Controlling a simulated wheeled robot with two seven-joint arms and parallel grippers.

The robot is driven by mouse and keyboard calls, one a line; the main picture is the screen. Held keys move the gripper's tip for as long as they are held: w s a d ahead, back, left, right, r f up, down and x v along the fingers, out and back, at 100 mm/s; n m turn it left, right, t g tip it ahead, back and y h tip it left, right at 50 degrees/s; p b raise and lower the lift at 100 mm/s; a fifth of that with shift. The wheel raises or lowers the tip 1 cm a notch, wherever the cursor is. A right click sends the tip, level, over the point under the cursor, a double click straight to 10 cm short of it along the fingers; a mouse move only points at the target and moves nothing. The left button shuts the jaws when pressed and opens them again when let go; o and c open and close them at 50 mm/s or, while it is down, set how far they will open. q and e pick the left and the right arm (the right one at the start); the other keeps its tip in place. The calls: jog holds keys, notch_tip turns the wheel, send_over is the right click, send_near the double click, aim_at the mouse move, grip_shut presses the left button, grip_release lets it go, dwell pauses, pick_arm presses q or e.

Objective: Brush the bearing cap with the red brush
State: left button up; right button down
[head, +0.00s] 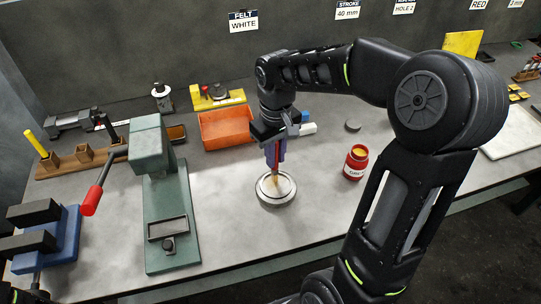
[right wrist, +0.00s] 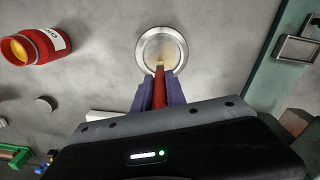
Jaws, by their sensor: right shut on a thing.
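The bearing cap (head: 276,189) is a round silvery disc lying on the table in the middle of the head view. It also shows in the right wrist view (right wrist: 146,44). My right gripper (head: 276,153) is shut on the red brush (right wrist: 159,88), just above the cap. The brush points down, and its pale bristles are over the cap's face and look to be at or very near it. The wrist view shows the red handle between the purple fingers. My left gripper is not in view.
A red jar (head: 355,162) with yellow contents stands right of the cap. A green press (head: 165,200) with a red-handled lever stands to the left. An orange bin (head: 226,128) is behind. A small grey disc (head: 353,125) lies further back. The table front is clear.

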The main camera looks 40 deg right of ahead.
jog(key=shift+s+d, duration=0.1)
jog(key=shift+d, duration=0.35)
jog(key=shift+s, duration=0.1)
jog(key=shift+s+a+b, duration=0.15)
jog(key=shift+s+a, duration=0.1)
jog(key=shift+s, duration=0.65)
jog(key=shift+s+a+b, duration=0.15)
jog(key=shift+s+a, duration=0.1)
jog(key=shift+s, duration=0.6)
jog(key=shift+w, duration=0.15)
jog(key=shift+w+d+p, duration=0.2)
jog(key=shift+w+d, duration=0.05)
jog(key=shift+w, duration=0.6)
jog(key=shift+w+d+p, duration=0.15)
jog(key=shift+w+d, duration=0.05)
jog(key=shift+w, duration=0.65)
